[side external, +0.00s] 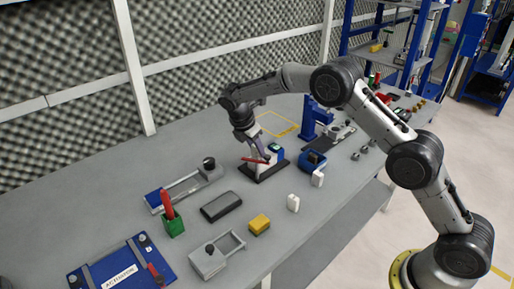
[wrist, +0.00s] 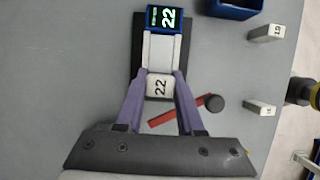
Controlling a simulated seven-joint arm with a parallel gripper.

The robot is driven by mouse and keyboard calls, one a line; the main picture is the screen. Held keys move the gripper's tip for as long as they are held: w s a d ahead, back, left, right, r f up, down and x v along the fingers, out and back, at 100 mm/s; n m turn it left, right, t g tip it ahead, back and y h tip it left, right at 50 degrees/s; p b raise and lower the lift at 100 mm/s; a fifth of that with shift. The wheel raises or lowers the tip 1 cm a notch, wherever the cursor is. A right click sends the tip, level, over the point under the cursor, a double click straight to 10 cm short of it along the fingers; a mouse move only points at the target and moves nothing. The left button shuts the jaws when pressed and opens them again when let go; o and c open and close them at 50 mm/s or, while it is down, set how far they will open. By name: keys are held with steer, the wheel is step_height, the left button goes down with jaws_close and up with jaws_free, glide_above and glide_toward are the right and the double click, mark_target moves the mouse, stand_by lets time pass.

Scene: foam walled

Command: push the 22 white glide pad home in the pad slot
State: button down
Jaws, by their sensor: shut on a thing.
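The white glide pad (wrist: 159,87) marked 22 sits between the purple fingers of my gripper (wrist: 160,78), which is shut on it. The pad is at the near end of the light grey pad slot (wrist: 162,50), in line with it; how far it is seated I cannot tell. The slot's dark base (wrist: 137,45) carries a blue-framed display (wrist: 166,18) reading 22 at its far end. In the side external view my gripper (side external: 258,149) reaches down over the dark base (side external: 264,172), and the pad is hard to make out there.
A red bar (wrist: 175,112) with a black knob (wrist: 214,103) lies below the fingers. Two other white pads (wrist: 265,32) (wrist: 260,107) stand to the right. A blue bin (side external: 312,160) stands beside the base. A dark grey case (side external: 221,206) and yellow block (side external: 259,224) lie nearer.

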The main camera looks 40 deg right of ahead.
steer(key=shift+f, duration=0.7)
steer(key=shift+c, duration=2.2)
jaws_free()
steer(key=shift+s+f, duration=0.1)
steer(key=v, duration=1.4)
